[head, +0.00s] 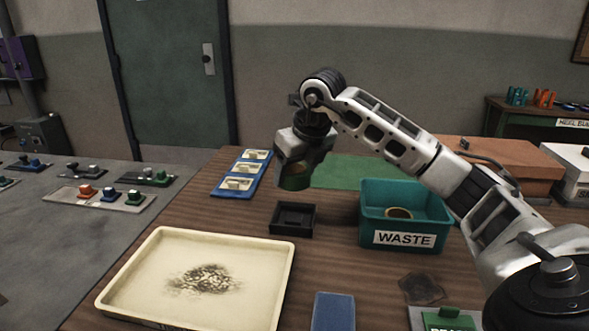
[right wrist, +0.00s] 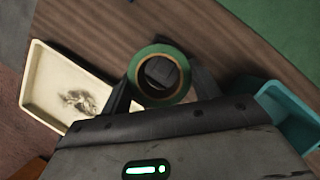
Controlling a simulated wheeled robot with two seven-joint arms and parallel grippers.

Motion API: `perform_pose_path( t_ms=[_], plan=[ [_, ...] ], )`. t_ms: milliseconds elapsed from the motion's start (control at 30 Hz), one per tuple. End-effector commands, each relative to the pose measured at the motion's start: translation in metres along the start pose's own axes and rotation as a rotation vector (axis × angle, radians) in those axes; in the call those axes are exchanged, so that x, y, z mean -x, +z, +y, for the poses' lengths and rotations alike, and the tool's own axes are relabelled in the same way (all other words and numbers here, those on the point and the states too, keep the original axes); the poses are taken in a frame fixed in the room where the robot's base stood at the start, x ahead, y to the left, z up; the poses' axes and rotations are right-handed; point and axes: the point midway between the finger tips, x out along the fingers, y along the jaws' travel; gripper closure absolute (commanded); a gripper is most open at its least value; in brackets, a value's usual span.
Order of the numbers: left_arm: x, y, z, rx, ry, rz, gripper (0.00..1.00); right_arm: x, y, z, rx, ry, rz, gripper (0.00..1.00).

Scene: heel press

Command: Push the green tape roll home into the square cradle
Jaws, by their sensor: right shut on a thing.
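The green tape roll (right wrist: 150,97) is between the fingers of my right gripper (head: 294,178), which is shut on it. In the head view the roll (head: 295,183) shows as a dark green band under the gripper, partly hidden by the fingers. The square cradle (head: 294,219) is a small black square frame on the wooden table, below the gripper and apart from it. In the right wrist view a dark block, probably the cradle (right wrist: 160,72), shows through the roll's hole. My left gripper is not in view.
A teal WASTE bin (head: 404,239) with a tan ring inside stands right of the cradle. A cream tray (head: 190,238) with a dark smudge lies at front left. A blue switch panel (head: 241,173) and a green mat (head: 350,170) lie behind.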

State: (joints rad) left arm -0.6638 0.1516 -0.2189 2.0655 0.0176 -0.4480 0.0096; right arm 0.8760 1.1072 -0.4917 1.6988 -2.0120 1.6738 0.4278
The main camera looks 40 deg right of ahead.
Motion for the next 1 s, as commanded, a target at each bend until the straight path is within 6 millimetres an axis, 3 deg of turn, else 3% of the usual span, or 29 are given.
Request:
perform_pose_path(
  t_ms=[533,1000],
  plan=[
    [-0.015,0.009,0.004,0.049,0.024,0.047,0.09,-0.041,-0.018,0.001,0.000,0.002,-0.002,0.65],
    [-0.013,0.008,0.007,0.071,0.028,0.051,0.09,-0.044,-0.019,0.001,0.000,0.002,-0.001,0.65]
  ],
)
